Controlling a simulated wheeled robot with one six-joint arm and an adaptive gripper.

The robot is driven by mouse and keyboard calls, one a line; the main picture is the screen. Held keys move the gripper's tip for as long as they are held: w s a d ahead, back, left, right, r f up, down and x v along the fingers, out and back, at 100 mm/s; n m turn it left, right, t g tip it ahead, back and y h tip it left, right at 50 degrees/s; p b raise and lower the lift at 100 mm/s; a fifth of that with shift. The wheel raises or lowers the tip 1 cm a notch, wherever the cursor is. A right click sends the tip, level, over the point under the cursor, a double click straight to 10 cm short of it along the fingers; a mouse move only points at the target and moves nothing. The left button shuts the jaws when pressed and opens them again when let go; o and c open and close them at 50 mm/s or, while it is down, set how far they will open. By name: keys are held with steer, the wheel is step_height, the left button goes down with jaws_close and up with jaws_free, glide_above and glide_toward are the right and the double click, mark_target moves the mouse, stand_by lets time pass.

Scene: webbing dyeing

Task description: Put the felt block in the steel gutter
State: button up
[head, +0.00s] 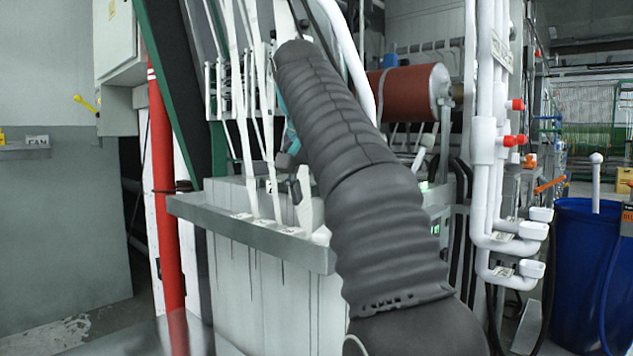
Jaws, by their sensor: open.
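The steel gutter (245,236) appears to be the grey metal ledge along the top front of a pale tank; its right part is hidden behind my arm. My gripper (289,176) shows only in part, as small dark pieces at the left of my sleeved arm, above the ledge in the picture. It is open, and I see nothing held in it. I cannot make out the felt block for sure; small pale shapes beside the gripper are too unclear to name.
White webbing strips (240,120) hang down to the tank. A red pipe (166,200) stands at left. White pipes with red valves (512,139) and a blue barrel (585,270) stand at right. Grey floor (90,325) shows at lower left.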

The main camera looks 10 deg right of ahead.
steer(key=shift+v, duration=0.9)
steer(key=shift+s, duration=0.15)
steer(key=s+f+n, duration=0.2)
steer(key=s+f, duration=0.6)
steer(key=f, duration=0.4)
steer(key=s+d+f+n+t+y, duration=0.1)
steer(key=s+f+n, duration=0.1)
steer(key=s+f, duration=0.7)
steer(key=s+d+f+n+y, duration=0.1)
steer(key=s+f+n, duration=0.1)
steer(key=s+f, duration=0.7)
step_height(320, 180, down, 6)
steer(key=shift+d+r+t, duration=0.2)
steer(key=shift+t, duration=0.1)
